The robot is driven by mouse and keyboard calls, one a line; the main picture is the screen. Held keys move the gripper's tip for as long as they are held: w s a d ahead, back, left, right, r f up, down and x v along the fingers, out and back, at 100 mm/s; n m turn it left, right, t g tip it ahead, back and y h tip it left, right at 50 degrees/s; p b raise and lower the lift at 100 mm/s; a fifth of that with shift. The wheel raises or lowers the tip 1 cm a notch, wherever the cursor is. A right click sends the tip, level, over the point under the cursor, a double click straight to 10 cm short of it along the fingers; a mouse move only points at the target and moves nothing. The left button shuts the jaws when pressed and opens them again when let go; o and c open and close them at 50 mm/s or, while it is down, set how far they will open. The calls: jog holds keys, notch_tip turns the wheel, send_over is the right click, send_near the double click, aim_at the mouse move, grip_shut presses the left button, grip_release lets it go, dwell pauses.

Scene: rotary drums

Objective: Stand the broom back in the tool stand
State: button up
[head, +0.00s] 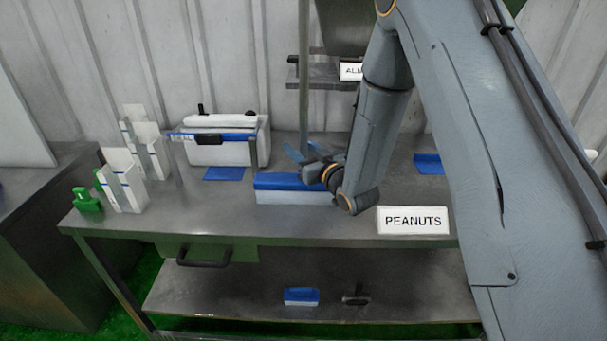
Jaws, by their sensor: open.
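I cannot make out a broom or a tool stand for certain in the head view. My gripper (304,153) has blue fingers and is open, with nothing seen between them. It is over the steel table (225,218), just behind and above the right end of a long blue-topped white box (285,190). From this angle I cannot tell whether it touches the box. My arm covers much of the right side and hides what is behind it.
A white cooler-like box (228,150) is at the back. A PEANUTS sign (412,220) is at front. A post (304,75) rises behind. The lower shelf holds a blue-and-white item (301,296).

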jog(key=shift+x, duration=0.8)
jog(key=shift+c, duration=0.4)
grip_shut()
dwell(0.4)
